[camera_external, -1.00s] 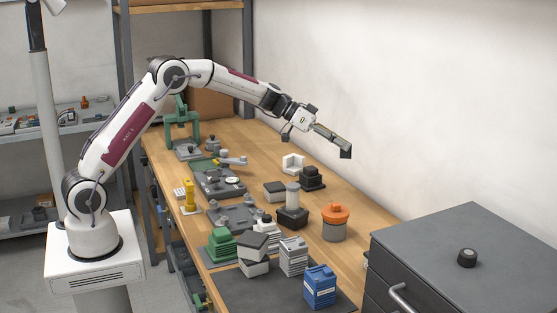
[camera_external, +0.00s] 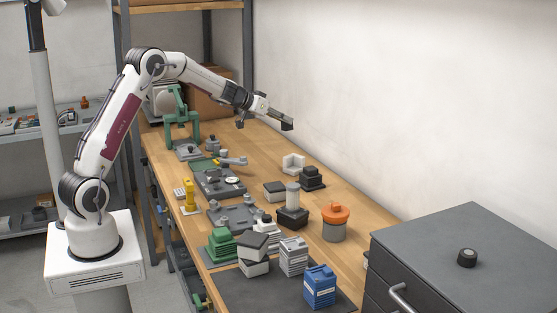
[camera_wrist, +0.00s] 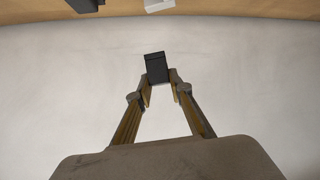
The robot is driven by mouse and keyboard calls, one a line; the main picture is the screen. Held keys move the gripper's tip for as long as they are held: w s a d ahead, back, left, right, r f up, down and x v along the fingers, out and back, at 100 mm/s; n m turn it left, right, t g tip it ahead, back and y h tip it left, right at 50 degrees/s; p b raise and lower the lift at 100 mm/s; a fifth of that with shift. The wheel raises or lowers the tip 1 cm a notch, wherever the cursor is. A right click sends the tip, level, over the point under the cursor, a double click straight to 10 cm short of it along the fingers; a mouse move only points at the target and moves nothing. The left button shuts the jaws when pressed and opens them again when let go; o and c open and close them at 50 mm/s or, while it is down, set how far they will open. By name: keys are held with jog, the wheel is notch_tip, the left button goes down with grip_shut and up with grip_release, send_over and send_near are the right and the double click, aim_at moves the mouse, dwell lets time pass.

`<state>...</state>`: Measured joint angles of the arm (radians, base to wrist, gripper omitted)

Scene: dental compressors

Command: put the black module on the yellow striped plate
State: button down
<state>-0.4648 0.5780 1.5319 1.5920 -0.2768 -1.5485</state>
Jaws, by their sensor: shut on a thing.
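My gripper (camera_external: 272,115) is shut on the black module (camera_external: 287,125) and holds it in the air above the far part of the bench. In the wrist view the black module (camera_wrist: 157,66) sits between the fingertips of my gripper (camera_wrist: 160,83), sticking out beyond them, with the pale wall behind it.
The wooden bench (camera_external: 350,256) carries grey fixtures (camera_external: 218,183), a green press (camera_external: 181,117), a white corner block (camera_external: 293,163), a black block (camera_external: 312,178), an orange-topped canister (camera_external: 335,222) and a blue container (camera_external: 319,287). A dark cabinet (camera_external: 465,225) stands at the right.

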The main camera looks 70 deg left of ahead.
jog(key=s+a+f+n+g+y, duration=0.1)
jog(key=s+a+f+n+y, duration=0.2)
jog(key=s+a, duration=0.7)
jog(key=s+a+f+n+g+y, duration=0.2)
jog(key=s+a+f+n+y, duration=0.1)
jog(key=s+a, duration=0.7)
jog(key=shift+f+y, duration=0.3)
jog(key=shift+y, duration=0.1)
jog(key=shift+a, duration=0.1)
dwell(0.3)
jog(key=shift+w+f, duration=0.1)
jog(key=shift+f, duration=3)
jog(key=shift+f, duration=1.9)
jog(key=shift+f, duration=0.1)
